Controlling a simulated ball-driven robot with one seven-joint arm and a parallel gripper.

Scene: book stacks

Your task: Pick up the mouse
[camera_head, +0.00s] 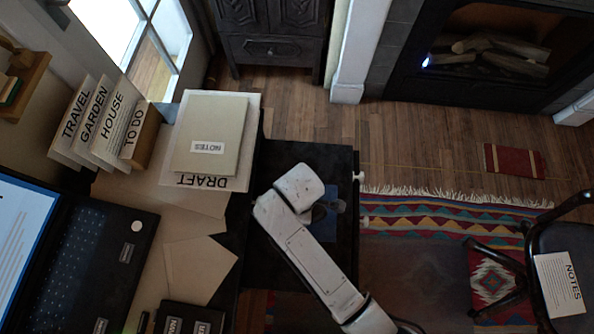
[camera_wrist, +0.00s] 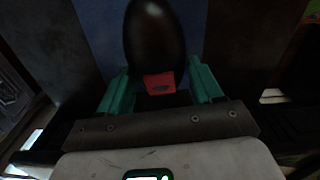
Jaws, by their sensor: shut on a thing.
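The mouse (camera_wrist: 155,42) is a dark, rounded, glossy shape with a red part at its near end, seen at the top middle of the wrist view. My gripper (camera_wrist: 159,78) has its two green fingers on either side of the mouse's near end, shut on it. A blue mat (camera_wrist: 95,25) lies behind the mouse. In the head view my arm's end hangs over the dark desk part, and the blue mat (camera_head: 339,207) shows beside it. The arm hides most of the gripper there, and I cannot make out the mouse clearly. I cannot tell whether it is clear of the mat.
A laptop (camera_head: 75,255) stands at the left. A drawer cabinet (camera_head: 272,55), a fireplace (camera_head: 420,75) and a chair (camera_head: 565,235) stand around. Wood floor is open beyond.

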